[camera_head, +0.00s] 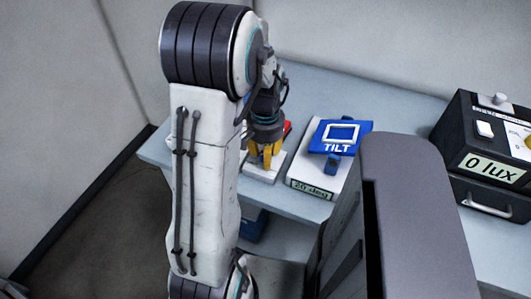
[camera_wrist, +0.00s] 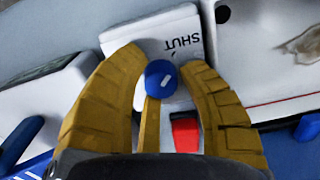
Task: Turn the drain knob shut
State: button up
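The drain knob is a small round blue knob (camera_wrist: 158,70) with a short white mark. It stands on a white plate (camera_wrist: 116,38) that bears the word SHUT, upside down in the wrist view, above and right of the knob. The white mark lies on the knob's lower right half and does not point at the word. My gripper (camera_wrist: 163,72) has yellow fingers spread around the knob, which sits between the tips. I cannot tell whether they press on it. In the head view my gripper (camera_head: 265,157) points down over the white unit (camera_head: 257,171); the knob is hidden there.
A red part (camera_wrist: 185,133) lies close to the right finger. A white box (camera_head: 310,182) with a blue TILT panel (camera_head: 325,148) stands just right of my gripper. A black lux meter (camera_head: 462,130) stands far right. The grey-blue table (camera_head: 390,108) is clear behind.

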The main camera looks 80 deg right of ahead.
jog(key=o, duration=0.4)
jog(key=shift+d+r, duration=0.1)
jog(key=shift+r, duration=0.05)
notch_tip(320, 180, up, 12)
jog(key=shift+f, duration=0.1)
dwell(0.5)
dwell(0.7)
